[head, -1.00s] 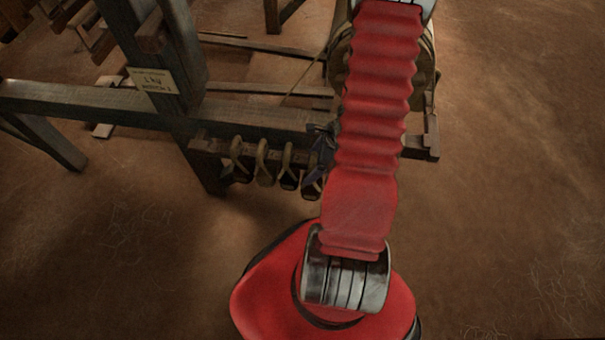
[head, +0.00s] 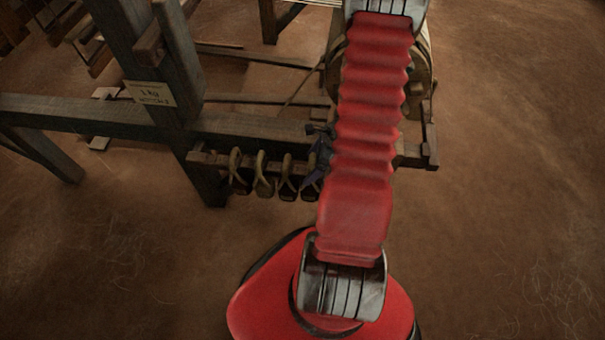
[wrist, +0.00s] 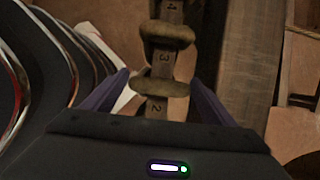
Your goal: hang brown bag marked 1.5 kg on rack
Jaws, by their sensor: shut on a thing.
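The rack (head: 205,158) is a dark wooden rail on the loom frame. Several brown bags (head: 262,178) hang from it by looped straps. My gripper (head: 316,168) is at the right part of this row, with its purple fingers partly hidden by my arm. In the wrist view, the rack rail (wrist: 163,58) carries the numbers 4, 3 and 2. My gripper (wrist: 160,95) has a finger on each side of the rail and is shut on a brown bag's strap (wrist: 160,88), between the 3 and the 2. The bag's body and its weight mark are hidden.
A thick loom post (head: 165,60) with a paper label (head: 150,93) rises left of the rack. A long beam (head: 80,112) runs left. A round wooden part (head: 425,65) is behind my arm. The earth floor at front left and right is clear.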

